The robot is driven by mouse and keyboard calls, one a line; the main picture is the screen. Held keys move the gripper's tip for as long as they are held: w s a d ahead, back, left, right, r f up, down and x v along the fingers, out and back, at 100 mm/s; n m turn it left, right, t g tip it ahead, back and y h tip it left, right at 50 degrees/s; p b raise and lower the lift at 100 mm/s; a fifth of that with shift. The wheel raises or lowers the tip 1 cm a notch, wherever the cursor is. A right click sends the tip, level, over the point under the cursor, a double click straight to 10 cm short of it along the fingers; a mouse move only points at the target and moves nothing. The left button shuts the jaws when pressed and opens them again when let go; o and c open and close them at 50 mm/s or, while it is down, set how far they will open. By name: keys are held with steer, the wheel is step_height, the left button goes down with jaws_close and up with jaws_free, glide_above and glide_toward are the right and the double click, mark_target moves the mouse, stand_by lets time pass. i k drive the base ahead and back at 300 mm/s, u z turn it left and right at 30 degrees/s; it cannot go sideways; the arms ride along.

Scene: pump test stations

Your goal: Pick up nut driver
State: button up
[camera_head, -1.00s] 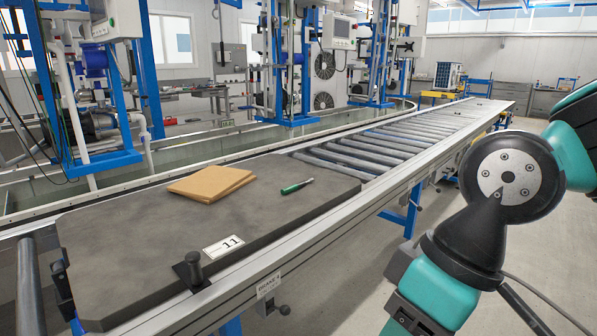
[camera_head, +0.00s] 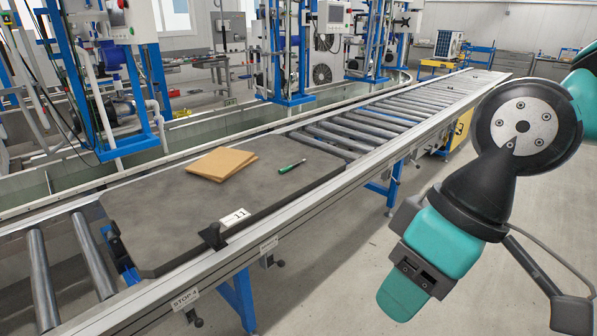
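The nut driver (camera_head: 291,166) has a green handle and a short dark shaft. It lies on the dark grey pallet board (camera_head: 160,228), near the board's right end, with its shaft pointing up and right. Nothing touches it. My arm shows at the right, with a black joint and teal links, well to the right of the conveyor.
A stack of brown sheets (camera_head: 221,164) lies left of the nut driver. A label marked 11 (camera_head: 235,217) and a black post (camera_head: 213,236) are at the board's near edge. Conveyor rollers (camera_head: 349,137) run away behind. Open floor (camera_head: 345,285) lies between conveyor and arm.

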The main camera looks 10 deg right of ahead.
mark_target(281, 170)
steer(key=z, duration=0.5)
steer(key=i, duration=0.8)
steer(key=z, duration=0.35)
steer(key=i, duration=1.55)
steer(key=u, duration=1.4)
steer(key=i, duration=0.6)
steer(key=u, duration=0.6)
